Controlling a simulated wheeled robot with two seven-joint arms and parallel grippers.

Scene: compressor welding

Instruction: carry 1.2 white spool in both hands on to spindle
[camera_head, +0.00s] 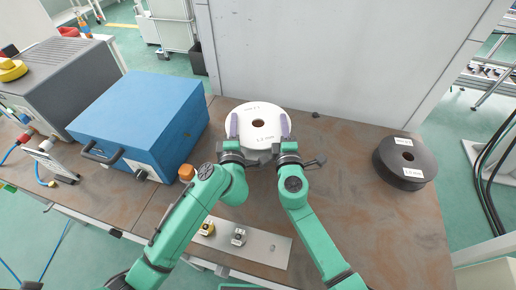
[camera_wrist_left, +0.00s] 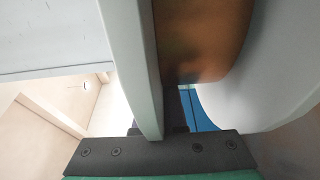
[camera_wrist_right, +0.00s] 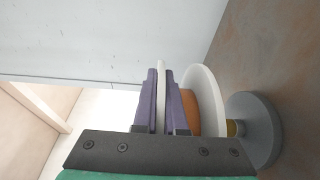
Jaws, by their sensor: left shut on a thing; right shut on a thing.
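The white spool (camera_head: 258,137), with a "1.2 mm" label and a dark centre hole, is held near the back of the bench. My left gripper (camera_head: 233,128) is shut on its left side and my right gripper (camera_head: 284,128) on its right side. In the right wrist view, purple fingers clamp one white flange beside copper-coloured wire (camera_wrist_right: 193,112). A round grey base with a short brass-coloured part (camera_wrist_right: 233,128), perhaps the spindle, is close to the other flange (camera_wrist_right: 211,105). I cannot tell whether they touch. The left wrist view shows wire and flange very close.
A black spool (camera_head: 404,164) lies at the bench's right. A blue box (camera_head: 145,112) stands close on the left, with a grey machine (camera_head: 62,75) beyond it. A metal plate (camera_head: 262,247) with small parts lies in front. A grey panel (camera_head: 340,60) rises behind.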

